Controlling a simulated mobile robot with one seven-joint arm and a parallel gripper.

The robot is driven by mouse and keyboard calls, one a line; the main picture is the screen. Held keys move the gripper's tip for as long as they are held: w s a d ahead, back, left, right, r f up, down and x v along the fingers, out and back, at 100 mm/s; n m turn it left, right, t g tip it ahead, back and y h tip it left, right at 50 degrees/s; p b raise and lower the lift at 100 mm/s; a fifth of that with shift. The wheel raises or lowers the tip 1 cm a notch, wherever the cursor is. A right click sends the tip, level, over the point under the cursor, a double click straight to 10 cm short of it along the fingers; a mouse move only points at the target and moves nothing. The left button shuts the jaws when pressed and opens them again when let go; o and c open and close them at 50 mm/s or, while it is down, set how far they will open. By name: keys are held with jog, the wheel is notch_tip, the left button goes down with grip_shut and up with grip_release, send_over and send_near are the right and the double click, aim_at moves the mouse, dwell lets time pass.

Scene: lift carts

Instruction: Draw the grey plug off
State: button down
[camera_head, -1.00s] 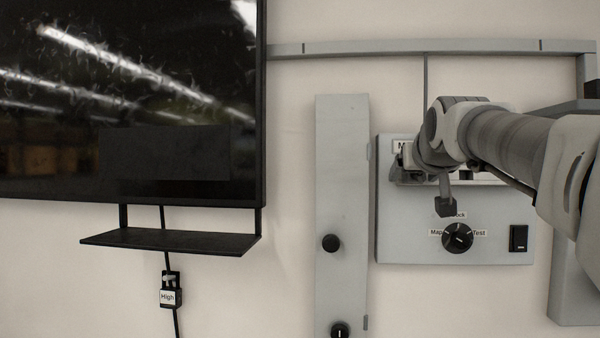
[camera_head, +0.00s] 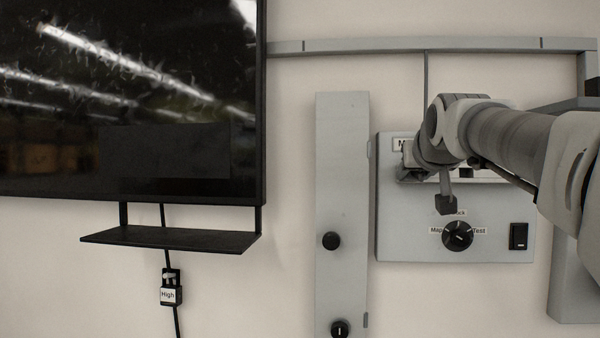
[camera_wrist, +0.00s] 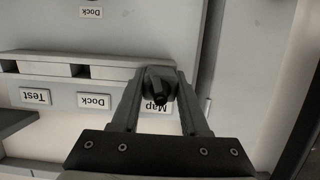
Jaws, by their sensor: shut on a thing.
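The grey plug (camera_wrist: 158,86) shows in the wrist view as a dark grey, rounded piece between my fingertips, beside the "Map" label (camera_wrist: 154,106). My gripper (camera_wrist: 157,80) is shut on it. Its base is close to the pale slotted ledge (camera_wrist: 115,62), and I cannot tell whether it is still seated there. In the head view my gripper (camera_head: 408,164) is at the upper left of the grey wall panel (camera_head: 400,220), and my arm and hand hide the plug and most of the ledge.
The panel carries a black dial (camera_head: 457,236) and a black switch (camera_head: 518,236). Left of it stands a grey upright strip (camera_head: 340,170) with black knobs.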

jog(key=shift+s, duration=0.15)
jog(key=shift+f+b+v, duration=0.2)
jog(key=shift+b+v, duration=0.3)
jog(key=shift+v, duration=0.95)
jog(key=shift+f+b+v, duration=0.2)
jog(key=shift+b+v, duration=0.25)
jog(key=shift+v, duration=1.05)
jog(key=shift+s+r, duration=0.1)
notch_tip(320, 180, up, 7)
jog(key=p, duration=0.6)
